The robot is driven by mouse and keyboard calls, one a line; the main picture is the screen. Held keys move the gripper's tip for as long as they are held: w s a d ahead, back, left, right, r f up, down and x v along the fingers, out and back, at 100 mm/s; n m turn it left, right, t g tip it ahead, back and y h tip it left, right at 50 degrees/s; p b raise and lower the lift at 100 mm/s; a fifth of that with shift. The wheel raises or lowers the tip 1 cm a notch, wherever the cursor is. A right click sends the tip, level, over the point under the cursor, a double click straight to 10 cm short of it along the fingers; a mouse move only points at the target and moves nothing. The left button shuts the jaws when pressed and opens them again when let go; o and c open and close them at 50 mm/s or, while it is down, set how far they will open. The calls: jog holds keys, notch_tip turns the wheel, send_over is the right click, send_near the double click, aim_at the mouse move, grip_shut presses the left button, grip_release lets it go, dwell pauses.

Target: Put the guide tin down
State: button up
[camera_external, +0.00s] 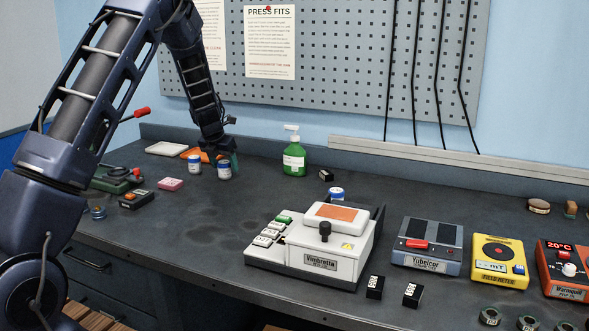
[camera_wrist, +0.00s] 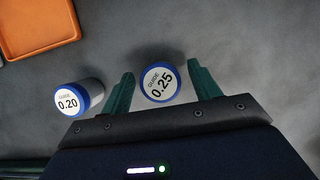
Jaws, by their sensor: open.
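A guide tin labelled 0.25 (camera_wrist: 159,84), white-topped with a blue rim, stands upright on the bench between the fingers of my gripper (camera_wrist: 161,88) in the wrist view. The fingers are open, with a gap on each side of the tin. A second guide tin labelled 0.20 (camera_wrist: 72,103) stands just left of the left finger. In the external view my gripper (camera_external: 228,160) is low over the back of the bench, at the 0.25 tin (camera_external: 224,172). The 0.20 tin (camera_external: 194,164) is beside it on the left.
An orange tray (camera_wrist: 38,25) lies behind the tins, with a white tray (camera_external: 166,148) further left. A green pump bottle (camera_external: 294,158) stands to the right. The white Vimbretta machine (camera_external: 312,250) is front centre. Bare bench lies between.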

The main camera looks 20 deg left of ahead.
jog(key=v, duration=1)
jog(key=s+d+r+m+h, duration=0.1)
jog(key=s+d+r+m, duration=0.4)
jog(key=s+r+m, duration=0.55)
jog(key=s+d+r+m+h, duration=0.1)
jog(key=s+d+r+m, duration=0.55)
jog(key=s, duration=0.75)
jog(key=s+d+r+m+y, duration=0.1)
jog(key=s+m, duration=0.8)
jog(key=s, duration=0.4)
jog(key=s+d+r+m+y, duration=0.1)
jog(key=s+m, duration=0.9)
jog(key=s, duration=0.4)
jog(key=shift+s+d+r, duration=0.3)
jog(key=shift+s+r, duration=0.05)
jog(key=shift+r, duration=0.05)
jog(key=shift+o, duration=0.5)
